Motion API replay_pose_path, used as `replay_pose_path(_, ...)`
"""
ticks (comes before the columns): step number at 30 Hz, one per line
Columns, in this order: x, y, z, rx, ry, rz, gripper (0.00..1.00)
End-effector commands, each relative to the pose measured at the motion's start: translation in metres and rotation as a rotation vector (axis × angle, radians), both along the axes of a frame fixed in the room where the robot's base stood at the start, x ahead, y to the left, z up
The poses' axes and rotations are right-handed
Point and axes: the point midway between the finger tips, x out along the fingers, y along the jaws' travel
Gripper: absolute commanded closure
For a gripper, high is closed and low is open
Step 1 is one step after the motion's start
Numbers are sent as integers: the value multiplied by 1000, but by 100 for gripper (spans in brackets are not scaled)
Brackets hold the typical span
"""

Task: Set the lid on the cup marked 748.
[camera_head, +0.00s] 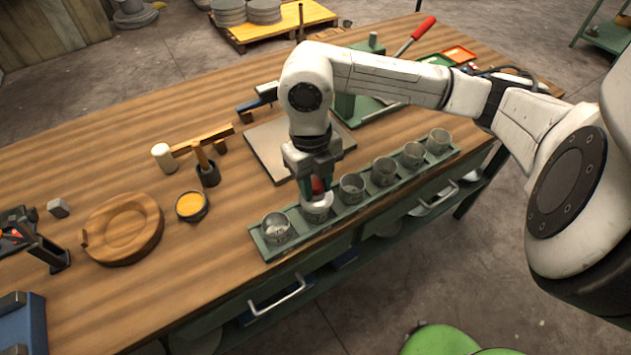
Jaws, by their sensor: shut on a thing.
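My gripper (317,186) points down and is shut on the red knob of a pale lid (318,200). The lid is over the second cup from the left (317,214), at its rim. I cannot tell whether it rests on the rim or hangs just above it. Several grey metal cups stand upright in a row in a long green tray (335,225). The leftmost cup (277,230) and the third cup (352,190) stand on either side and are uncovered. The cups' markings are too small to read, so I cannot tell which is 748.
A grey plate (275,150) lies behind the tray. A mallet (190,148), a dark holder (207,174), a yellow-filled bowl (191,206) and a round wooden dish (123,227) stand left. Wooden tabletop (60,170) at left is partly free.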

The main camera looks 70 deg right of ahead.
Motion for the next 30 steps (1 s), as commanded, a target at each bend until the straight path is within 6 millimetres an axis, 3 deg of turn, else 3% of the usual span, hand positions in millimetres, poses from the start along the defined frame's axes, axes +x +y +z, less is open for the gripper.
replay_pose_path(30,0,0,-10,0,0,1,81)
